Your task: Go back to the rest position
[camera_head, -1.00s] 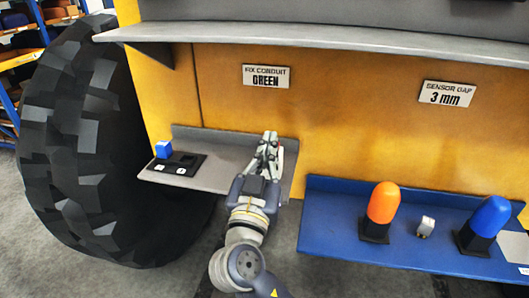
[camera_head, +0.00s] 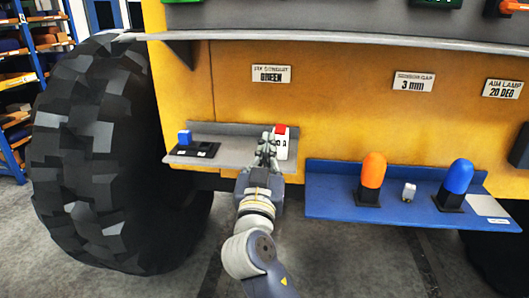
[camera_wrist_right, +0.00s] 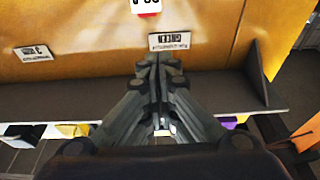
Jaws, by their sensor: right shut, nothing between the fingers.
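My right gripper (camera_head: 266,147) is in front of the grey shelf's right end, its fingers closed with nothing between them. In the right wrist view the closed fingers (camera_wrist_right: 160,62) point at the yellow panel. A white block with a red part (camera_head: 281,130) and black lettering stands just behind and right of the fingertips; its lower part is partly hidden by them. It also shows at the top edge of the wrist view (camera_wrist_right: 146,13), apart from the fingers. My left gripper is not in view.
The grey shelf (camera_head: 228,150) carries a blue block (camera_head: 184,137) and a black base (camera_head: 196,150). A blue shelf (camera_head: 325,195) at right holds an orange lamp (camera_head: 373,171), a blue lamp (camera_head: 460,176) and a small white part (camera_head: 409,191). A big tyre (camera_head: 95,150) stands at left.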

